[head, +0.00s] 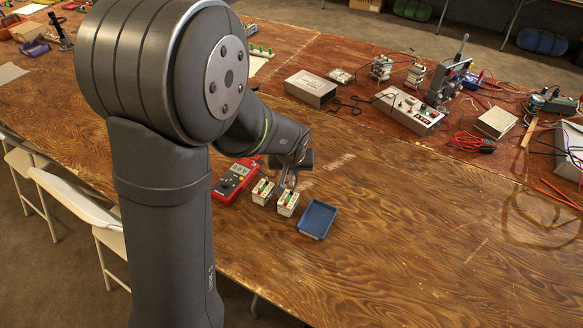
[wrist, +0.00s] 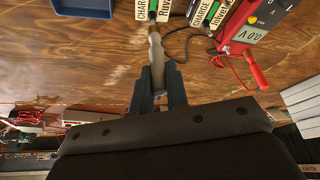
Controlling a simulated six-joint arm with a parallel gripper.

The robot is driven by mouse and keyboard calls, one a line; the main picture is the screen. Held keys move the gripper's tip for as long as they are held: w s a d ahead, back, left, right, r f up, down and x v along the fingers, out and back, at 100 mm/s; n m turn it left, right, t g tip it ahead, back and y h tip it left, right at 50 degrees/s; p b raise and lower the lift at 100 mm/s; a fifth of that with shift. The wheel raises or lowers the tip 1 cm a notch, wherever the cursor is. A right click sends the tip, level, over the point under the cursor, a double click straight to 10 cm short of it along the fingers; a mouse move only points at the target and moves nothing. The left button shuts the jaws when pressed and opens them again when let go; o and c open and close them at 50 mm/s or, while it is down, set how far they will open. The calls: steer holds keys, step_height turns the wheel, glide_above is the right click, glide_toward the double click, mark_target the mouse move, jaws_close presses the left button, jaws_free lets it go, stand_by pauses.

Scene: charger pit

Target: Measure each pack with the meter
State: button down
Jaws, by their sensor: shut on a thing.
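The red meter (head: 235,178) lies on the wooden table, and in the wrist view the meter (wrist: 256,22) displays what looks like 0.0 V. Two white packs with green tops stand beside it, a left pack (head: 263,191) and a right pack (head: 288,203). In the wrist view they carry CHARGE labels, one pack (wrist: 154,10) straight ahead and the other (wrist: 211,14) nearer the meter. My gripper (wrist: 157,88) is shut on a slim grey probe-like rod (wrist: 155,52). Its far end overlaps the pack ahead; I cannot tell whether they touch. A red probe (wrist: 257,72) lies by the meter.
An empty blue tray (head: 317,220) sits right of the packs. A dark cable (wrist: 185,42) runs from near the rod toward the meter. Boxes, a grey instrument (head: 408,108) and wires crowd the back right. The front right tabletop is clear.

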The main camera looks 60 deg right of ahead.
steer(key=shift+f, duration=0.85)
stand_by(0.7)
steer(key=c, duration=1)
jaws_free()
steer(key=shift+r, duration=0.1)
steer(key=shift+r, duration=3.7)
steer(key=shift+f, duration=3.75)
steer(key=shift+r, duration=0.1)
